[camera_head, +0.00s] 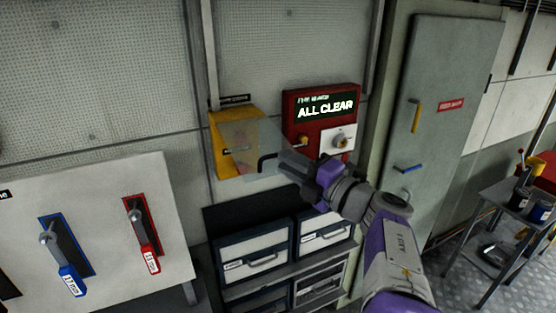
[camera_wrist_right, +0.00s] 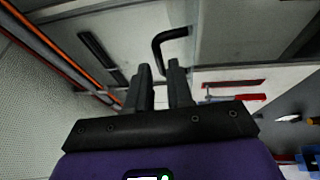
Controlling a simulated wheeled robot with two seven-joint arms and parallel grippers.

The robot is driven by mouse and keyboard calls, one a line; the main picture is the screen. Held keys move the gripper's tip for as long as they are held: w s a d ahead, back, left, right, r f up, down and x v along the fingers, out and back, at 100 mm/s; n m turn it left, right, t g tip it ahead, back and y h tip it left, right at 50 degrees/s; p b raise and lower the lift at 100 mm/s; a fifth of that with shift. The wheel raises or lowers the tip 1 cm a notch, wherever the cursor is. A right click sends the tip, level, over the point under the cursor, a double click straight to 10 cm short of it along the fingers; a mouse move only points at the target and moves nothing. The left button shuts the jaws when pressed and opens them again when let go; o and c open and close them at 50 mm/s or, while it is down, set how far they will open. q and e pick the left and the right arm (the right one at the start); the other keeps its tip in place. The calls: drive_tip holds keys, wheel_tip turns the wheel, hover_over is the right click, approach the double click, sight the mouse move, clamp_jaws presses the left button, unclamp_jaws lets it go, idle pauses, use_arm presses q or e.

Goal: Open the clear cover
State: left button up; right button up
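The clear cover (camera_head: 243,138) is a see-through panel in front of the yellow wall box (camera_head: 222,122). It reaches right past the box edge, toward the red panel, and appears to stand out from the box. Its black bent handle (camera_head: 267,160) is just left of my right gripper (camera_head: 290,163). In the right wrist view the handle (camera_wrist_right: 157,42) lies beyond my gripper (camera_wrist_right: 162,72), its lower end lining up with the gap between the fingers. The fingers are apart; I cannot tell whether they touch the handle. My left gripper is not in view.
A red panel (camera_head: 291,105) with a lit "ALL CLEAR" sign is close behind my right gripper. Drawers (camera_head: 252,241) stand below. A board (camera_head: 100,190) with blue and red levers is at left. A grey cabinet (camera_head: 450,75) and small table (camera_head: 500,195) are at right.

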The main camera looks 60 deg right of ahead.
drive_tip(key=s, duration=0.3)
drive_tip(key=shift+a+f, duration=0.15)
drive_tip(key=shift+a, duration=0.1)
idle(0.4)
